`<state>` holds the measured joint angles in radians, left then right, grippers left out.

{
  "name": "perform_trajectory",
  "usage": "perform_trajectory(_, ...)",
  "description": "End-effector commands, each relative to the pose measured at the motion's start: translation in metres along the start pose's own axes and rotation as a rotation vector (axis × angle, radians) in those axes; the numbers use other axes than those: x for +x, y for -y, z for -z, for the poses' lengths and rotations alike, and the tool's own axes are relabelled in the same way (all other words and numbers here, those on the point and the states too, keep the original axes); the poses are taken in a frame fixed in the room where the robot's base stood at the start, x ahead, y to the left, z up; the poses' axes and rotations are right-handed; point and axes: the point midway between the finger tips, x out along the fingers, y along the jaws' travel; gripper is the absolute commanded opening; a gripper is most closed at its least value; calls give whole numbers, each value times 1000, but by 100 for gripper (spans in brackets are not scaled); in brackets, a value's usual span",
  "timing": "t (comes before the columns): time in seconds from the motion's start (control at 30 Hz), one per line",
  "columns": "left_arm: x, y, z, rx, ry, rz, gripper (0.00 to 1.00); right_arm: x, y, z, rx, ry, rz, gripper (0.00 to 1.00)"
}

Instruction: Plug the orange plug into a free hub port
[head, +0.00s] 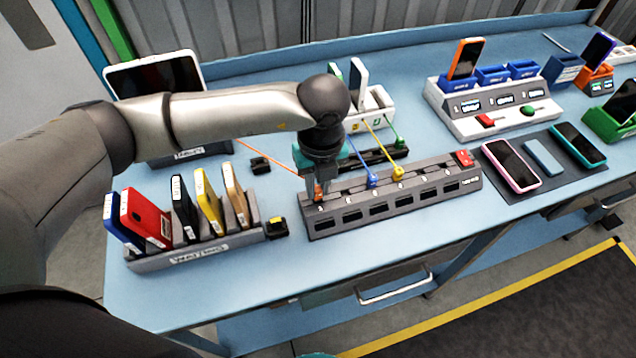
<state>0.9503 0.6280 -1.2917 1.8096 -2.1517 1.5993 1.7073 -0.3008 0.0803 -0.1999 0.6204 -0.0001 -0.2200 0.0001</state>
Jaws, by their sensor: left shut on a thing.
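The grey hub (412,190) is a long strip with a row of dark openings along its front and a red switch at its right end. My left gripper (319,188) points down over the hub's left end, shut on the orange plug (319,196). The plug is at the leftmost port position; I cannot tell whether it is seated or just above. Its thin orange cable (268,156) runs back to the left. A blue plug (372,180) and a yellow plug (398,173) stand in the hub's middle, cables running back. My right gripper is not visible.
A rack (190,255) of upright coloured devices stands left of the hub, with a small black-and-yellow block (277,228) between. A dark mat (545,172) with phones lies to the right. A white charging station (490,115) stands behind it. My left arm crosses above the table.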

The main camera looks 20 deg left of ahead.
Motion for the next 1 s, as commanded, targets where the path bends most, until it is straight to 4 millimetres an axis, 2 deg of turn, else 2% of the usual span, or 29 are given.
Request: perform_trajectory(1.0,13,0,2,0,-2,-3,0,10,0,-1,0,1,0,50)
